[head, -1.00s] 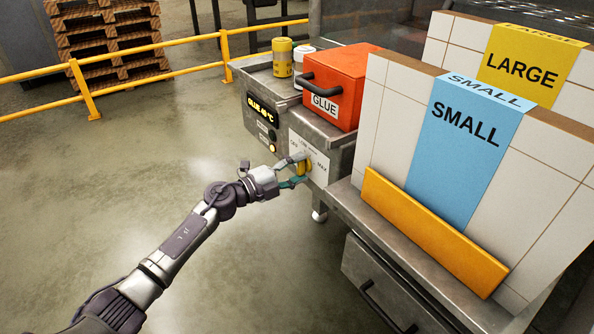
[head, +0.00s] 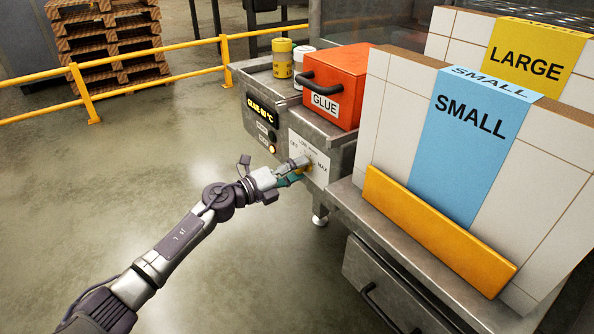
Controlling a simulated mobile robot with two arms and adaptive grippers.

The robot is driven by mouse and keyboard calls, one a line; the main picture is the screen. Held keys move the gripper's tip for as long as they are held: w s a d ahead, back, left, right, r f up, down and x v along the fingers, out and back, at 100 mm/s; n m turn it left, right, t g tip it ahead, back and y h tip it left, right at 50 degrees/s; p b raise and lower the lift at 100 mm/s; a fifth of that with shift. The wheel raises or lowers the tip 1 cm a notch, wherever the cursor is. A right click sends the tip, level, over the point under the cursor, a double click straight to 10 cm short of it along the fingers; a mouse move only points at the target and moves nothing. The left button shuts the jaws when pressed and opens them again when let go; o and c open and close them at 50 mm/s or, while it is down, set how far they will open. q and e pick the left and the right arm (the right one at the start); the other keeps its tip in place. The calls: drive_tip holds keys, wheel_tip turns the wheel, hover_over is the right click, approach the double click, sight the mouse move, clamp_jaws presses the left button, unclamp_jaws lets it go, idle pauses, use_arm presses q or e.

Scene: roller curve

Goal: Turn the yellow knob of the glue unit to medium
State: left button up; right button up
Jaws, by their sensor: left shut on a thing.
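The glue unit (head: 262,148) is a grey metal box with a yellow-lettered display and a white dial plate (head: 319,160) marked OFF, LOW, a blurred word and MAX. The yellow knob (head: 305,169) sits on this plate and is mostly hidden behind my fingers. My left gripper (head: 298,171) is shut on the knob, its fingers one above the other and tilted. I cannot read which mark the knob points to. My right gripper is not in view.
A red GLUE box (head: 345,82) with a black handle, a yellow can (head: 283,58) and a white one (head: 303,57) stand on the unit. Boards with SMALL (head: 462,125) and LARGE (head: 533,55) labels stand at the right. Open floor lies left, before a yellow rail (head: 150,78).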

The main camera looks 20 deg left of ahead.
use_arm(q)
drive_tip(key=shift+f, duration=0.1)
drive_tip(key=o, duration=1.2)
drive_tip(key=shift+c, duration=0.2)
drive_tip(key=shift+s+a, duration=0.1)
drive_tip(key=v, duration=1.1)
drive_tip(key=shift+s+a, duration=0.25)
drive_tip(key=shift+s, duration=0.05)
